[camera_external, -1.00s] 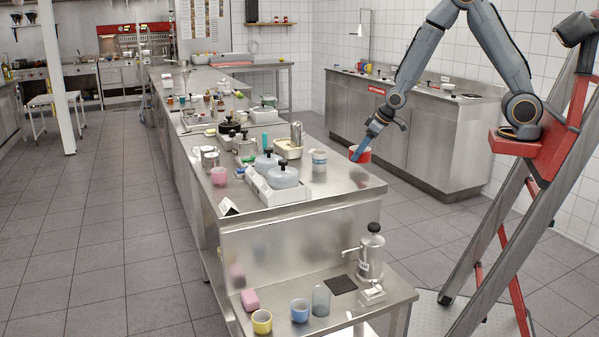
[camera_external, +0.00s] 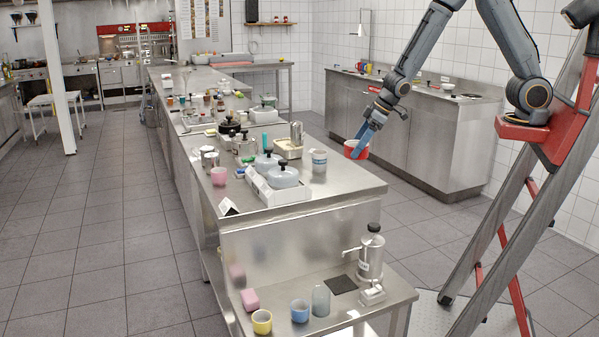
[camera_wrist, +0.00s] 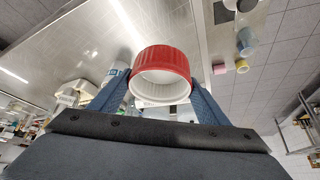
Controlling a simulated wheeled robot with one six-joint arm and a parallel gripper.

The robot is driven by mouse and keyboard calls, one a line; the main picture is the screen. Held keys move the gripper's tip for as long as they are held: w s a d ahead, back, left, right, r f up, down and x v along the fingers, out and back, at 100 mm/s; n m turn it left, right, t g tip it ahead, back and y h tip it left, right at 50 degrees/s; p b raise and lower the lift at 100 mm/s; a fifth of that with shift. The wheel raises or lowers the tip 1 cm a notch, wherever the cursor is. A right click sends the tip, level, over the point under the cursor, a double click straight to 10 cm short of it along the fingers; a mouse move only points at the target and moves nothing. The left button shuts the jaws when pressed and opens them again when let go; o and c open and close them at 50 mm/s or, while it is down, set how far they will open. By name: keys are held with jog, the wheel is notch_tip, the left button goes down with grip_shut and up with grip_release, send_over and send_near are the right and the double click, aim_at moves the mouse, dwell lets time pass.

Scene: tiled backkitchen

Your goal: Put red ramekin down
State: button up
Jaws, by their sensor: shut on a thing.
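The red ramekin (camera_external: 355,149) is red outside and white inside. My gripper (camera_external: 362,143) is shut on it, with blue fingers at its side, near the right edge of the steel counter (camera_external: 345,186). In the wrist view the ramekin (camera_wrist: 162,64) sits between the two fingers (camera_wrist: 160,97), its white opening facing the camera. It appears to be held above the counter's height; the exact gap to the steel cannot be told.
The counter's front right corner is bare.

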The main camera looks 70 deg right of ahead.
jog(key=shift+a+f, duration=0.1)
jog(key=shift+a, duration=0.15)
notch_tip(320, 180, down, 5)
jog(key=b, duration=0.5)
jog(key=shift+w, duration=0.1)
jog(key=shift+f+b, duration=0.9)
jog(key=shift+f, duration=1.4)
jog(key=shift+f, duration=0.1)
jog(key=o, duration=1.2)
